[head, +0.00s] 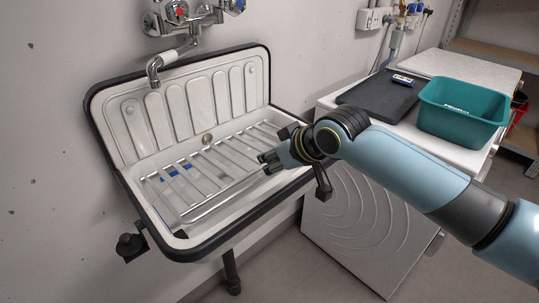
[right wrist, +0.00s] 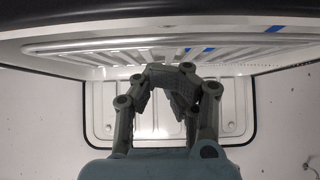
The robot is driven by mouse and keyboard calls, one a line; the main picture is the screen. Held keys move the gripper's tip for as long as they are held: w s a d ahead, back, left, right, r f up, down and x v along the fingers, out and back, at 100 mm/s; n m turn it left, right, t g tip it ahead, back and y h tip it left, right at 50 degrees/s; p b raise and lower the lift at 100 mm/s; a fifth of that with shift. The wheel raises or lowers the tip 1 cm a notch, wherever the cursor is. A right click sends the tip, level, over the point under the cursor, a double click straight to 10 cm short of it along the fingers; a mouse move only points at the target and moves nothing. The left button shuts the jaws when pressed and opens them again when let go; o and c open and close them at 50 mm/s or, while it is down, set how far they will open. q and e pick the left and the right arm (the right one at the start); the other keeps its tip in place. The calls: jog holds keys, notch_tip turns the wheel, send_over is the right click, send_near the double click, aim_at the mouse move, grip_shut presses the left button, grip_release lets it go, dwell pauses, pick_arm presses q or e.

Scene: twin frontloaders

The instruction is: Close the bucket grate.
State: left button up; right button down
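The bucket grate (head: 217,156) is a row of pale slats with a long front rod, lying across the basin of the white wall sink (head: 190,81). Blue patches show at its slats. I cannot tell whether it lies fully flat. My right gripper (head: 266,162) is over the right front part of the sink, with its fingertips close to the end of the front rod. In the right wrist view the fingers (right wrist: 172,72) are partly open with a narrow gap, and the grate rod (right wrist: 120,43) crosses beyond them. Nothing shows between the fingers. My left gripper is out of view.
A tap (head: 160,66) hangs over the sink's back. To the right, a white cabinet (head: 357,226) bears a dark board (head: 378,97) and a teal tub (head: 461,120). A dark knob (head: 129,245) sticks out below the sink's left front corner. The floor in front is clear.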

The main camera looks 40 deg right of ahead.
jog(key=w+a+r+p+v, duration=0.1)
jog(key=p+v, duration=0.4)
jog(key=v, duration=0.7)
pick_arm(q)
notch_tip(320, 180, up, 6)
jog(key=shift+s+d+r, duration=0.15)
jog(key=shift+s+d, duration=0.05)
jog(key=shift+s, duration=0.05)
pick_arm(e)
jog(key=shift+t, duration=0.4)
jog(key=shift+s+f+x, duration=0.35)
jog(key=shift+f+x, duration=0.05)
jog(key=shift+x, duration=1.75)
jog(key=shift+s+f+x, duration=0.3)
jog(key=shift+f+x, duration=0.05)
jog(key=shift+x, duration=1.75)
jog(key=shift+s+f+x, duration=0.35)
jog(key=shift+f+x, duration=0.05)
jog(key=shift+x, duration=1.75)
jog(key=shift+a, duration=0.2)
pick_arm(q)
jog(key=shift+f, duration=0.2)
pick_arm(e)
jog(key=shift+s+f, duration=0.2)
jog(key=shift+f, duration=0.6)
